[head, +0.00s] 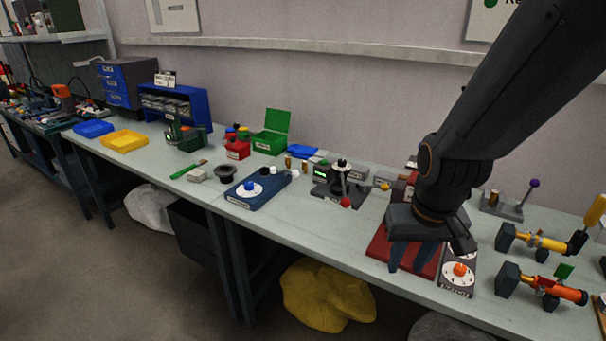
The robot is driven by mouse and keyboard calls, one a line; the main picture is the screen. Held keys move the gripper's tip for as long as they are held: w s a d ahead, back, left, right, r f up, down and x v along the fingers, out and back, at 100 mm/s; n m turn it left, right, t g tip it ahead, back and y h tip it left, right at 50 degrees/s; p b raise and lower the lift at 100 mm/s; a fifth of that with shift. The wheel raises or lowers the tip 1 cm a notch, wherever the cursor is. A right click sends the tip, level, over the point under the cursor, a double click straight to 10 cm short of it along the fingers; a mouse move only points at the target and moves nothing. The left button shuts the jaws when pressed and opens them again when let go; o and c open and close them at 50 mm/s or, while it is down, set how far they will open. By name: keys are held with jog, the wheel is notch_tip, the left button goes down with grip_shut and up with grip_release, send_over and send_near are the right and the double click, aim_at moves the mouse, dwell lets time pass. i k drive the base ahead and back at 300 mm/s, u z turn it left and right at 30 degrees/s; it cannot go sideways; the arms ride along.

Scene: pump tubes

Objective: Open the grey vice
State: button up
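My gripper (409,258) hangs from the dark arm at the right of the head view, fingers pointing down over a dark red plate (380,246). The fingers look apart, with red showing between them and nothing seen held. I cannot tell for sure which fixture is the grey vice. A dark grey block fixture (507,237) with a yellow tube (545,243) lies to the right of the gripper. A similar dark grey fixture (507,279) with an orange tube (560,291) is nearer the front. A grey base (502,206) with a purple-knobbed lever stands behind them.
A dial box with an orange knob (460,269) sits just right of my gripper. A red-knobbed lever device (342,184) and a blue base with a white disc (251,189) stand to its left. The bench (300,230) is clear along its front edge there.

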aim_at(533, 183)
jog(key=z, duration=1.25)
jog(key=k, duration=0.65)
jog(key=z, duration=0.3)
jog(key=i, duration=1.4)
jog(key=u, duration=0.55)
